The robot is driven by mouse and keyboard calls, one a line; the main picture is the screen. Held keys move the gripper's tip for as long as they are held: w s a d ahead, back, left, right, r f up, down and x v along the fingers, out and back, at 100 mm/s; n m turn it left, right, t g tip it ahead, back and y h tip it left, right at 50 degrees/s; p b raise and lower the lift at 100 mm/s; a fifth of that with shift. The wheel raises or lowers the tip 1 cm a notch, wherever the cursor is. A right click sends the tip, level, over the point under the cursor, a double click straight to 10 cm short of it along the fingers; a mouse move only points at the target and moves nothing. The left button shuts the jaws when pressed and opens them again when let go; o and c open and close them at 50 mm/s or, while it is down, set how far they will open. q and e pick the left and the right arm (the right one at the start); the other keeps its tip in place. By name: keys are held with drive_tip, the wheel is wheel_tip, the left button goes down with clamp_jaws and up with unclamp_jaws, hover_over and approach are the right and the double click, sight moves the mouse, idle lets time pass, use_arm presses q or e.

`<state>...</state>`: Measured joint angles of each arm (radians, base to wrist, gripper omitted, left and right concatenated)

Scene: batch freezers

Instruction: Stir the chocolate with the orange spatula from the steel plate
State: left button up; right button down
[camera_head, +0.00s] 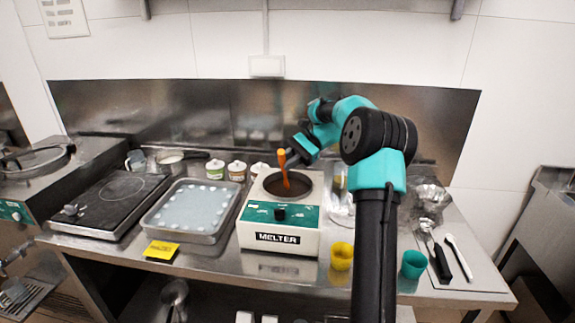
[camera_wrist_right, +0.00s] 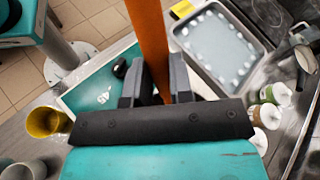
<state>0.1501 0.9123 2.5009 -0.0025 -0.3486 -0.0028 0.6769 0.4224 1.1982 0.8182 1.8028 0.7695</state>
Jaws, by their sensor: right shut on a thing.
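The orange spatula (camera_head: 285,172) stands roughly upright over the melter (camera_head: 254,238), its lower end at the dark chocolate (camera_head: 300,184) in the round well. My right gripper (camera_head: 291,156) is shut on the spatula near its upper part. In the right wrist view the orange shaft (camera_wrist_right: 149,38) runs between the two black fingers of the right gripper (camera_wrist_right: 157,88). Whether the tip is in the chocolate is hard to tell. The steel plate (camera_head: 482,282) at the right holds a black-handled tool (camera_head: 440,262) and a white spatula (camera_head: 460,258). My left gripper is not in view.
A tray with white pieces (camera_head: 151,232) and a black hotplate (camera_head: 82,219) stand left of the melter. Small jars (camera_head: 236,171) stand behind. A yellow cup (camera_head: 342,255) and a green cup (camera_head: 413,264) stand near the front edge. A yellow card (camera_head: 161,250) lies before the tray.

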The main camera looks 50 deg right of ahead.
drive_tip(key=shift+s+a+r, duration=0.2)
drive_tip(key=shift+a+r, duration=0.1)
drive_tip(key=shift+r, duration=0.3)
drive_tip(key=shift+s+a+r, duration=0.25)
drive_tip(key=shift+a+r, duration=0.1)
drive_tip(key=shift+r, duration=0.3)
drive_tip(key=shift+s+a+r, duration=0.2)
drive_tip(key=shift+a+r, duration=0.1)
drive_tip(key=shift+r, duration=0.3)
drive_tip(key=shift+r, duration=0.1)
wheel_tip(320, 180, up, 5)
drive_tip(key=shift+f, duration=0.1)
idle(0.4)
drive_tip(key=shift+s, duration=0.1)
